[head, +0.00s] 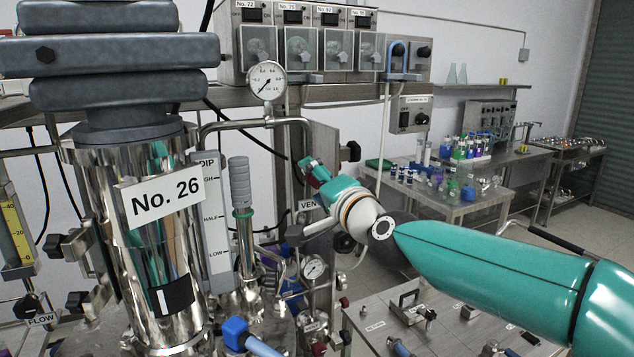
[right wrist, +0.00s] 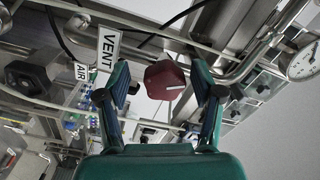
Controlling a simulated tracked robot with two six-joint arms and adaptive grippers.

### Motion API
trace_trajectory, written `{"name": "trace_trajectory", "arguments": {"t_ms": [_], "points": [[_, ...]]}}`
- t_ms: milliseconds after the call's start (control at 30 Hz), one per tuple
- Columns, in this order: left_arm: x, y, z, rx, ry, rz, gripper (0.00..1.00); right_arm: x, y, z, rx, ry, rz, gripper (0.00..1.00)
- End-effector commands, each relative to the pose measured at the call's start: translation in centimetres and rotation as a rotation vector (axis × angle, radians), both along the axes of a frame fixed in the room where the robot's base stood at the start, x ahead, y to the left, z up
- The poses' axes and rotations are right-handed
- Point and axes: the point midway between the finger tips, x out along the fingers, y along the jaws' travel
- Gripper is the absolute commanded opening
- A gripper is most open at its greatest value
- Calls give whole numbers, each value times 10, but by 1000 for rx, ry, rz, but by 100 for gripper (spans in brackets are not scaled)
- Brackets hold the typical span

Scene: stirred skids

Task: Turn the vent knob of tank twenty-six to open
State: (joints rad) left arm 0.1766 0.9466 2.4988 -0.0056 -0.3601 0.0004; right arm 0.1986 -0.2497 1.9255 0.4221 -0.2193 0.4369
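Tank twenty-six (head: 110,240) is a shiny steel vessel at the left of the head view, with a "No. 26" plate (head: 165,197). The vent knob (right wrist: 165,80) is dark red with a white pointer mark, beside the VENT label (right wrist: 108,48) in the right wrist view. The label also shows in the head view (head: 307,204). My right gripper (right wrist: 166,92) is open, with one finger on each side of the knob and visible gaps to it. In the head view my right gripper (head: 313,175) is partly hidden behind its own wrist. My left gripper is not in view.
A black knob (right wrist: 28,77) sits near the AIR label (right wrist: 82,72). A pressure gauge (head: 267,82) and bent steel pipe stand above the vent area. A bench with bottles (head: 440,205) is behind my right arm. A lower panel (head: 450,325) lies at the front.

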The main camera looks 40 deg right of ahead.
Motion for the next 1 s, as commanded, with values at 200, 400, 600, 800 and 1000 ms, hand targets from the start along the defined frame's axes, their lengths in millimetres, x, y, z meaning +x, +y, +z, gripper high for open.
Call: {"name": "trace_trajectory", "arguments": {"t_ms": [200, 400, 600, 800, 1000], "points": [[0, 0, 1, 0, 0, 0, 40, -1, -1, 2, -2, -5, -3, 66], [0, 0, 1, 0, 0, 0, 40, -15, 3, 4, -1, -8, -3, 66], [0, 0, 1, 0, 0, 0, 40, -51, 15, 4, 0, -10, -2, 66], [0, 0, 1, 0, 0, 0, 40, -88, 27, 2, 1, -8, 0, 66], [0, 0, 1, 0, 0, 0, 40, -106, 32, 2, 0, -6, -2, 66]]}}
